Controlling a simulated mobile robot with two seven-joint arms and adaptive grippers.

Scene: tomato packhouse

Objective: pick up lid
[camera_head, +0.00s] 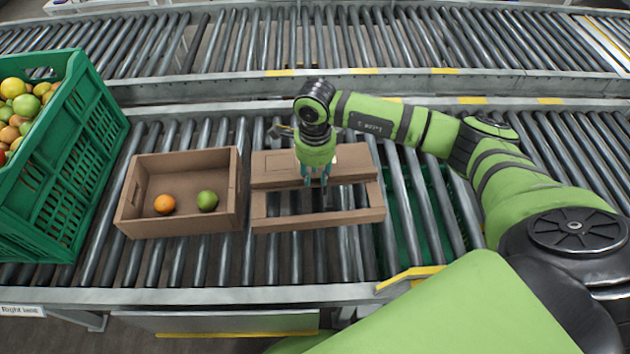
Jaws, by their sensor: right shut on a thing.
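The brown cardboard lid (275,212) lies on the rollers right of the middle, beside an open box. Its near part is a frame with an opening through which rollers show; its far part is a solid panel. My right gripper (316,180) points down over the middle of the lid and is shut on it. The gripper and wrist hide part of the panel, and the exact contact of the fingertips is hard to see. My left gripper is not in view.
An open cardboard box (232,205) with an orange fruit (164,204) and a green fruit (208,200) stands left of the lid. A green crate (70,165) full of fruit stands at the far left. A metal rail (200,90) separates the near and far roller conveyors.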

